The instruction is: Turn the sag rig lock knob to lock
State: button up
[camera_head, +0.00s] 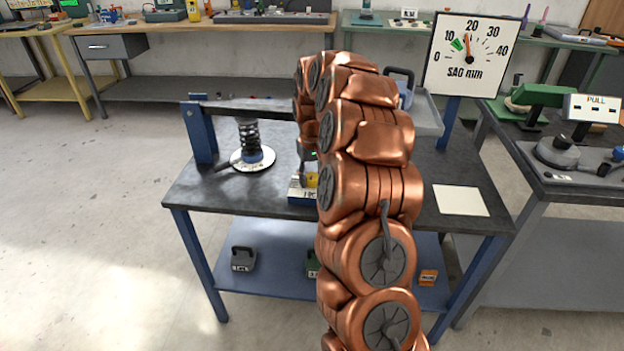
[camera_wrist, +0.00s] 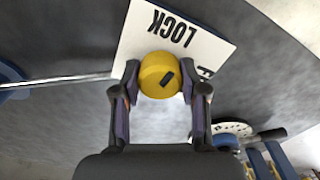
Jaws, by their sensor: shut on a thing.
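The yellow lock knob (camera_wrist: 157,68) is between my gripper's (camera_wrist: 160,88) two fingers in the wrist view, with a finger against each side. A short dark mark (camera_wrist: 167,79) on its face lies slanted. The knob is in front of a white plate (camera_wrist: 206,48) lettered LOCK; part of another word starting with F shows at the plate's right edge. In the head view the yellow knob (camera_head: 312,180) sits low on the rig bench, partly hidden by my copper arm. My gripper is mostly hidden there.
A dark coil spring (camera_head: 249,137) stands on a white round plate (camera_head: 240,160) left of the knob, under a lever bar (camera_head: 240,105). A SAG mm dial (camera_head: 471,57) at the back right reads just under 20. A white sheet (camera_head: 460,200) lies on the bench's right.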

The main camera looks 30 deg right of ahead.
aim_at(312, 175)
jog(key=shift+n, duration=0.7)
jog(key=o, duration=1.1)
jog(key=shift+o, duration=0.2)
notch_tip(312, 175, up, 10)
jog(key=shift+r, duration=1)
